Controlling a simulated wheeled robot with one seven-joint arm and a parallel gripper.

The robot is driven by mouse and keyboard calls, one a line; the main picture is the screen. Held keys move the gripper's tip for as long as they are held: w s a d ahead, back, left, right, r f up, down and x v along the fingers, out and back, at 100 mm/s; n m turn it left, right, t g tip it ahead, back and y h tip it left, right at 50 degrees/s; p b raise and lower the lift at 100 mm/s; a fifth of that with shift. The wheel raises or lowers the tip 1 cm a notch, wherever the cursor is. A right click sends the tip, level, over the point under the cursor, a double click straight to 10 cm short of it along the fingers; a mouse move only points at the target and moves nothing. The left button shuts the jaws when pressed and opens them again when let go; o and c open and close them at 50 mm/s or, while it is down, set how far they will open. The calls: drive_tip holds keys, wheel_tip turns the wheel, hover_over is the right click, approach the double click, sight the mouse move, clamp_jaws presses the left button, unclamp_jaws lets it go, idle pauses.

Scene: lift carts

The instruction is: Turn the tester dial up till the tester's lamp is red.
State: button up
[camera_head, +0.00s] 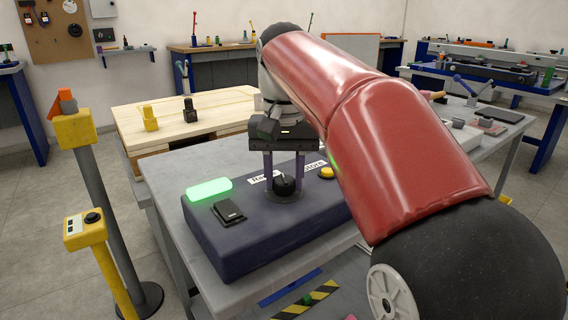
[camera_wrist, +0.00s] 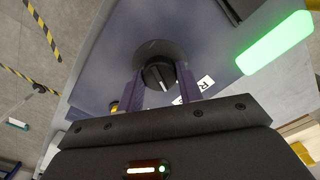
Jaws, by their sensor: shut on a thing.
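The tester (camera_head: 270,232) is a dark blue box on a grey table. Its lamp (camera_head: 209,190) glows green at the left end of the top; the lamp also shows green in the wrist view (camera_wrist: 274,43). The black dial (camera_head: 286,187) stands on the box top, with a white pointer line seen in the wrist view (camera_wrist: 158,75). My gripper (camera_head: 284,180) points down over the dial, its two purple fingers on either side of it. In the wrist view my gripper (camera_wrist: 160,82) is shut on the dial.
A black switch (camera_head: 230,212) and a yellow button (camera_head: 327,173) sit on the box near the dial. A yellow post (camera_head: 88,228) stands left of the table. A wooden-topped bench (camera_head: 172,128) lies behind.

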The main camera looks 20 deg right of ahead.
sight(284, 177)
drive_tip(key=o, duration=1)
drive_tip(key=shift+r, duration=0.1)
drive_tip(key=shift+r, duration=3.85)
